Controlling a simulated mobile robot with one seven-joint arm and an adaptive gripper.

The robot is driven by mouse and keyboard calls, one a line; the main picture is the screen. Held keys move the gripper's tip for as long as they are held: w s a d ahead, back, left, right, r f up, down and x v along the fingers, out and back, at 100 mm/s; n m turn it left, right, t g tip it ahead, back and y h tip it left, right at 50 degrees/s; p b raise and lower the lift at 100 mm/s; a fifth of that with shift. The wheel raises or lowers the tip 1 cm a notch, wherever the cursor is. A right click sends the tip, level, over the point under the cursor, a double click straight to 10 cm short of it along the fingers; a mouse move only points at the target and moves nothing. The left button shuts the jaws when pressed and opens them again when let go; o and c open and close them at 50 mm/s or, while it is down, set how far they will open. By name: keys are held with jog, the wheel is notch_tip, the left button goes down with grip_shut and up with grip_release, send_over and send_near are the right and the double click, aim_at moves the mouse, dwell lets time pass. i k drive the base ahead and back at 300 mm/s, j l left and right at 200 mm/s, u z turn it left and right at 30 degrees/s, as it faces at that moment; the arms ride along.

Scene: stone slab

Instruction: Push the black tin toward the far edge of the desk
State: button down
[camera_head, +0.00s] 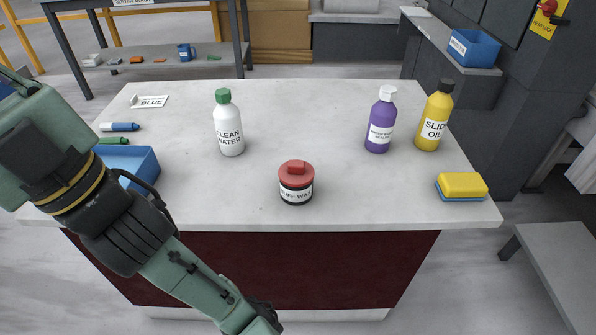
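The black tin (296,182) has a red lid and a white label reading "BUFF WAX", partly legible. It stands upright on the pale stone-topped desk (225,195), a little right of the middle and nearer the front edge. The far edge of the desk runs across behind it. My arm crosses the lower left of the view and leaves it at the bottom, in front of the desk. My gripper is not visible, and nothing of mine touches the tin.
A white "CLEAN WATER" bottle (228,124) stands behind-left of the tin. A purple bottle (381,122), a yellow "SLIDE OIL" bottle (434,118) and a yellow-blue sponge (461,186) are to the right. A blue bin (133,160) is left. The surface straight behind the tin looks clear.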

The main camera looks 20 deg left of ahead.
aim_at(292, 196)
jog(key=k+j, duration=0.75)
jog(key=z, duration=0.05)
